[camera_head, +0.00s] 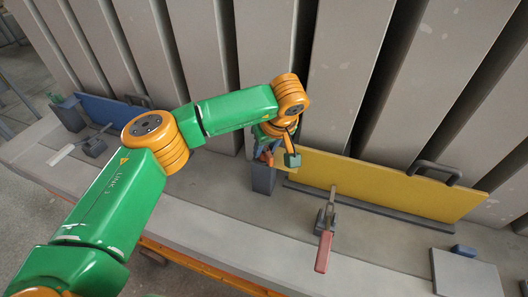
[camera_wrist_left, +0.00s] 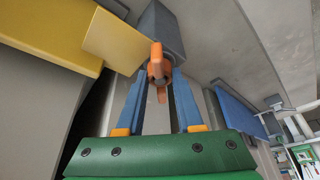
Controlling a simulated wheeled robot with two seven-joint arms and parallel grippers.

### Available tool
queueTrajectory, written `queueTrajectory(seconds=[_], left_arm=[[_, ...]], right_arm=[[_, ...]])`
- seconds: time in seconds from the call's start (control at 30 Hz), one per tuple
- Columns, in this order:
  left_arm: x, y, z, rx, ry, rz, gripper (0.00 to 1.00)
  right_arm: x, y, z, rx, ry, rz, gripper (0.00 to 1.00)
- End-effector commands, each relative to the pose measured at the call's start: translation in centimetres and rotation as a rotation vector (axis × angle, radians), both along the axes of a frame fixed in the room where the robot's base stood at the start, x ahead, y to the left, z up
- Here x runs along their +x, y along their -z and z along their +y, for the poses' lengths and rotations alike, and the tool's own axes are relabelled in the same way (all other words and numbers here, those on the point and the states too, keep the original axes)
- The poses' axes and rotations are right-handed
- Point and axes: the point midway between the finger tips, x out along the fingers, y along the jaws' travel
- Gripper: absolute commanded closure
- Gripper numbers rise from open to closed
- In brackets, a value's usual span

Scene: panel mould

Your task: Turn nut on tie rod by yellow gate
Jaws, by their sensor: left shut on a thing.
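The yellow gate (camera_head: 385,185) stands upright on the ledge, against the grey ribbed panels. A dark grey post (camera_head: 263,179) stands at its left end. My left gripper (camera_head: 266,152) is at the top of this post and partly hidden by its own wrist. In the left wrist view, my gripper's blue fingers (camera_wrist_left: 157,82) are shut on the orange winged nut (camera_wrist_left: 156,62), one on each side. The nut sits against the grey post, with the yellow gate (camera_wrist_left: 50,35) to its left. The tie rod itself is hidden behind the nut. My right gripper is not in view.
A toggle clamp with a red handle (camera_head: 323,252) stands in front of the yellow gate. A black handle (camera_head: 435,171) sits on the gate's top edge. A blue gate (camera_head: 108,112) stands at the far left. A grey plate (camera_head: 465,275) lies at lower right.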

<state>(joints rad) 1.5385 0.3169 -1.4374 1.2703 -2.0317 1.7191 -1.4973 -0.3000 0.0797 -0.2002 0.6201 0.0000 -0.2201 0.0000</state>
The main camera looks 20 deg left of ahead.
Motion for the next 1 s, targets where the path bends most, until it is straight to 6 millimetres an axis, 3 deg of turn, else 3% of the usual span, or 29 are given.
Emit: queueTrajectory(seconds=[0.23, 0.4, 0.7, 1.0], left_arm=[[0.0, 0.0, -0.1, -0.002, -0.025, 0.001, 1.0], [0.1, -0.2, -0.2, -0.001, -0.273, 0.002, 1.0], [0.1, 0.0, -0.2, -0.001, -0.323, 0.001, 1.0], [0.3, 0.0, -0.3, -0.003, -0.606, 0.0, 1.0]], right_arm=[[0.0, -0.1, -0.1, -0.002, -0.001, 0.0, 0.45], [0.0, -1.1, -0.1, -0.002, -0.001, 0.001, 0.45], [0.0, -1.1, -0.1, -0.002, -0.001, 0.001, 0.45], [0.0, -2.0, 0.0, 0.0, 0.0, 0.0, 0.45]])
